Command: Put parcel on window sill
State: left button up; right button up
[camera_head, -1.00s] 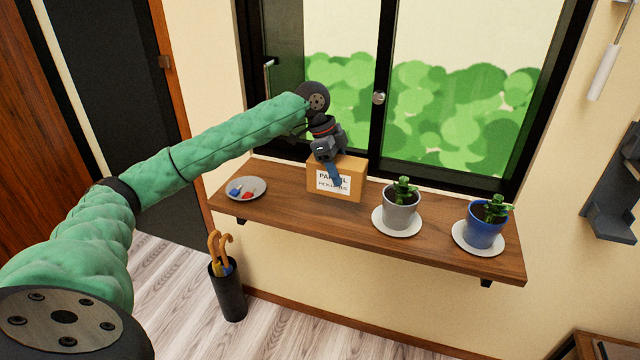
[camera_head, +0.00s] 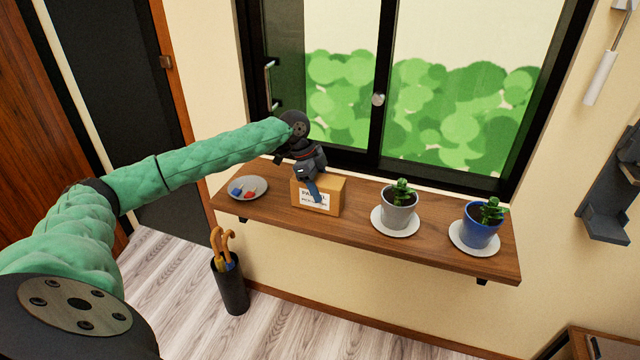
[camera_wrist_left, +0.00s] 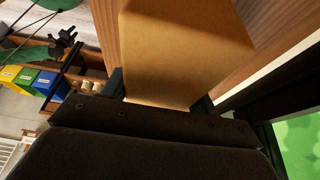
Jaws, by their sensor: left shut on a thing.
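The parcel (camera_head: 328,199) is a small brown box with a white label, at the wooden window sill (camera_head: 268,215) between the grey dish and the grey pot. My right gripper is not in view.
A grey dish (camera_head: 259,182) with small blue and red items lies left of the parcel. A grey pot (camera_head: 397,212) and a blue pot (camera_head: 478,233), both on white saucers, stand to the right. The window frame (camera_head: 420,172) is behind. An umbrella stand (camera_head: 231,287) is below.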

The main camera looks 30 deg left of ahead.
pick_arm(q)
jog(key=o, duration=1.2)
jog(key=shift+f, duration=0.1)
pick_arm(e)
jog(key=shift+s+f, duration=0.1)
pick_arm(q)
jog(key=shift+a+r, duration=0.15)
jog(key=shift+r, duration=0.25)
jog(key=b+v, duration=0.3)
jog(key=v, duration=0.8)
jog(key=shift+s+a+r, duration=0.1)
jog(key=shift+r, duration=0.05)
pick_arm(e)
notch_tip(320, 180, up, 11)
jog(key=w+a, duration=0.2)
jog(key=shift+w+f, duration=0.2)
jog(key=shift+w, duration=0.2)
